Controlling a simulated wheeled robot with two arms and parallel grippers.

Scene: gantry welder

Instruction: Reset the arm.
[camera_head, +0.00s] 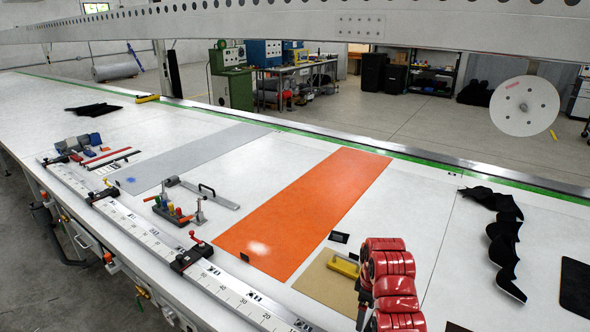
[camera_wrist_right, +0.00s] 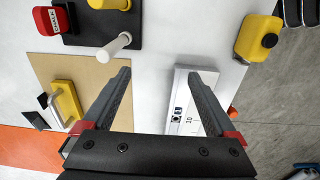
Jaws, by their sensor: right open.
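My right arm, with red rounded segments, comes in from the bottom right in the head view. Its gripper (camera_head: 362,305) is mostly hidden behind the arm; a dark finger shows beside the tan board. In the right wrist view the gripper (camera_wrist_right: 160,80) is open, its two dark fingers spread with nothing between them. One finger reaches over the tan board (camera_wrist_right: 100,75) and the other over the white scale rail (camera_wrist_right: 190,120). My left arm and gripper are not in view.
A yellow-handled tool (camera_wrist_right: 67,100) lies on the tan board. A black block (camera_wrist_right: 98,28) with white and yellow pegs and a yellow block (camera_wrist_right: 258,38) are near the fingers. An orange sheet (camera_head: 305,215) lies on the table; black cloth (camera_head: 500,235) lies right.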

